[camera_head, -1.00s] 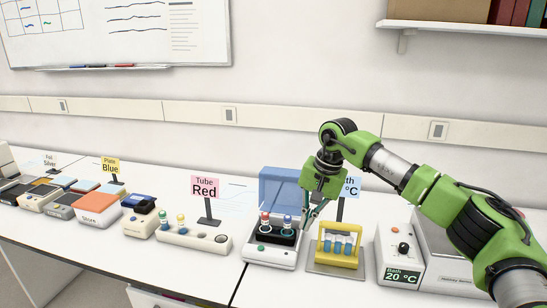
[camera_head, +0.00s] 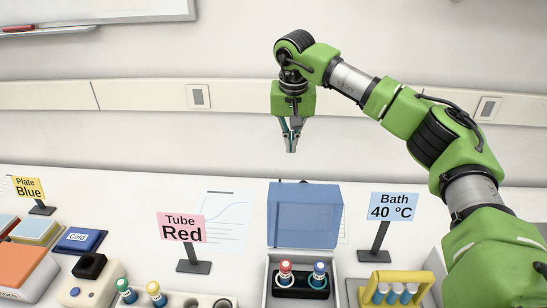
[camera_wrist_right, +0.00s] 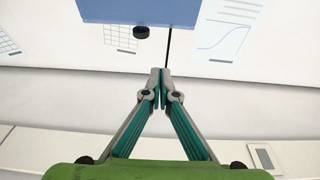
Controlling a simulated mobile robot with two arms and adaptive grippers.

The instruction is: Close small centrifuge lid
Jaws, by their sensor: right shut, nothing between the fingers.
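The small centrifuge (camera_head: 301,260) stands on the bench at the lower middle of the head view. Its blue see-through lid (camera_head: 304,215) stands open, upright at the back of the white body. A red-capped tube (camera_head: 286,272) and a blue-capped tube (camera_head: 318,274) stand in its dark rotor. My right gripper (camera_head: 291,150) is shut and empty, pointing down, above and behind the lid in the picture. In the right wrist view the fingertips (camera_wrist_right: 160,72) meet, and the blue lid (camera_wrist_right: 140,10) shows at the top edge, apart from them. My left gripper is not in view.
A "Bath 40 °C" sign (camera_head: 393,207) and a yellow-handled tube rack (camera_head: 402,279) stand right of the centrifuge. A "Tube Red" sign (camera_head: 184,228) and a tube holder (camera_head: 185,300) stand left. The wall (camera_head: 150,140) is behind the bench.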

